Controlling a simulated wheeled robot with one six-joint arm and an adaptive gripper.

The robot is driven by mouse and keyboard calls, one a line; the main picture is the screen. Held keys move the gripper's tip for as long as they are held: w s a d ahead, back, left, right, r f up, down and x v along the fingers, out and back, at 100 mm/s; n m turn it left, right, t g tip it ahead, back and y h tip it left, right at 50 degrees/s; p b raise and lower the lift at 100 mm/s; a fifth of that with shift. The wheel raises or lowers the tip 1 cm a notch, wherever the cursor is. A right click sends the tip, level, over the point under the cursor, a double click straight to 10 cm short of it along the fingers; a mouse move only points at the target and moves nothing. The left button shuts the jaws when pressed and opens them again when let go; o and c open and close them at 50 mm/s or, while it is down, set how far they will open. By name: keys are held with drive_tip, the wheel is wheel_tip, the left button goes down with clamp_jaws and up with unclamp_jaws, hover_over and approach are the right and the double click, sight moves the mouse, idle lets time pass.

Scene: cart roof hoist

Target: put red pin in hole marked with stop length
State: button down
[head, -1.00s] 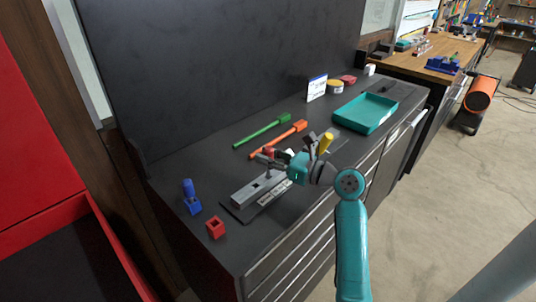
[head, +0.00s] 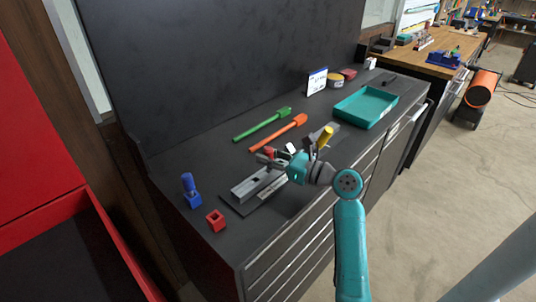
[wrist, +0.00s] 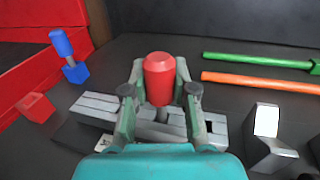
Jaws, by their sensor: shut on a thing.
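My gripper (wrist: 160,93) is shut on the red pin (wrist: 160,77), with its fingers on either side of the pin. The pin is upright in the wrist view, red head up, with a grey shank below. It is over the grey slotted rail (wrist: 95,108); whether the shank tip is in a hole or above it is hidden. In the head view my gripper (head: 268,158) is over the far end of the rail (head: 247,188), and the red pin (head: 268,150) shows only partly. A pale label strip (head: 270,188) runs along the rail's front; its marks are unreadable.
A blue pin in a blue block (head: 191,190) and a red block with a hole (head: 215,221) stand left. Green (head: 262,124) and orange (head: 278,136) tools lie behind. A yellow handle (head: 325,137) is close to my wrist. A teal tray (head: 365,107) is at right.

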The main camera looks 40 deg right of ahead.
drive_tip(key=shift+f, duration=0.2)
drive_tip(key=c, duration=0.8)
unclamp_jaws()
drive_tip(key=shift+c, duration=0.2)
drive_tip(key=v, duration=1.2)
